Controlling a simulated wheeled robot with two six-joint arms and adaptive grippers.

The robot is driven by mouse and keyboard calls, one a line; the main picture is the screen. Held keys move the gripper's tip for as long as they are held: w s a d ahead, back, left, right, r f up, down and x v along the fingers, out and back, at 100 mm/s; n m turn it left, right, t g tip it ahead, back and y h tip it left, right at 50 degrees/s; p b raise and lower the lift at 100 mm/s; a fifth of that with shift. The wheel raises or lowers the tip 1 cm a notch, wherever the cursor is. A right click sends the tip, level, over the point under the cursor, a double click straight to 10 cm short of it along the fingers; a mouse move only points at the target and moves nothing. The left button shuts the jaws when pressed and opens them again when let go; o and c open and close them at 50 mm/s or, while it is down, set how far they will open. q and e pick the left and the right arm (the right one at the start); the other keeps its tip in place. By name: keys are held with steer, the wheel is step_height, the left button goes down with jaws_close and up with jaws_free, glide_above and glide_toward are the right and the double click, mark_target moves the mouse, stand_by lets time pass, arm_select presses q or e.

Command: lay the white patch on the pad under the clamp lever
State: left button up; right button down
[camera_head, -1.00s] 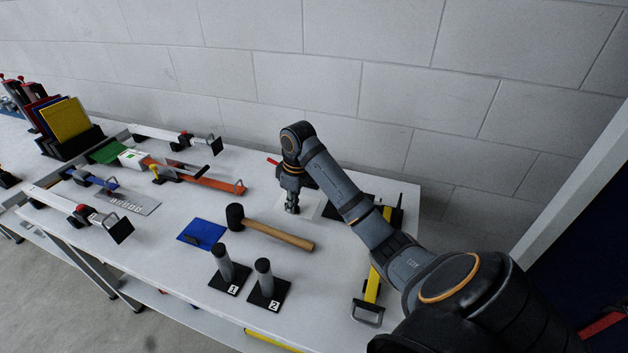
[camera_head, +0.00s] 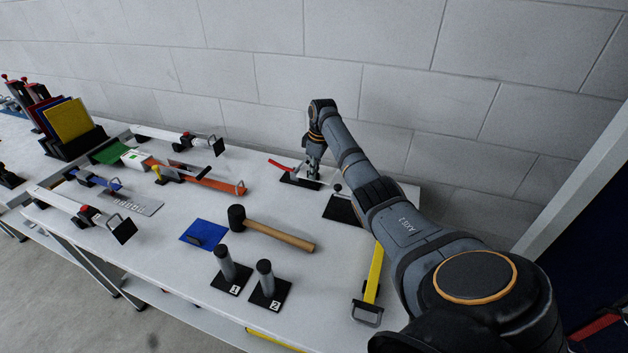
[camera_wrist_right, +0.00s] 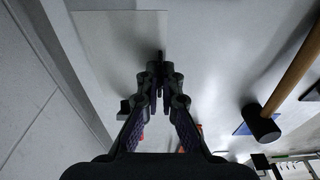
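The white patch (camera_wrist_right: 115,50) is a thin pale sheet in the right wrist view. My right gripper (camera_wrist_right: 160,75) is closed at the sheet's edge and appears to pinch it. In the head view the right gripper (camera_head: 311,176) points down at the back of the table, and a bit of the patch (camera_head: 327,174) shows beside it. A red lever (camera_head: 281,165) lies just left of the gripper, with a dark pad (camera_head: 297,182) below, partly hidden by the gripper. Whether the patch touches the pad cannot be told. My left gripper is not in view.
A black plate with a knobbed post (camera_head: 342,209) stands right of the gripper. A mallet (camera_head: 275,232), blue sheet (camera_head: 203,233), two numbered posts (camera_head: 226,264) and a yellow bar (camera_head: 374,272) lie nearer. The wall (camera_head: 400,80) is close behind.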

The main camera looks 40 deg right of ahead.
steer(key=shift+f+p, duration=0.35)
steer(key=shift+f, duration=1.4)
steer(key=shift+f, duration=0.15)
steer(key=c, duration=1.5)
jaws_free()
steer(key=r, duration=0.4)
steer(key=s+r+b, duration=0.1)
steer(key=r, duration=0.7)
steer(key=shift+s+d+r, duration=0.15)
steer(key=shift+d, duration=0.2)
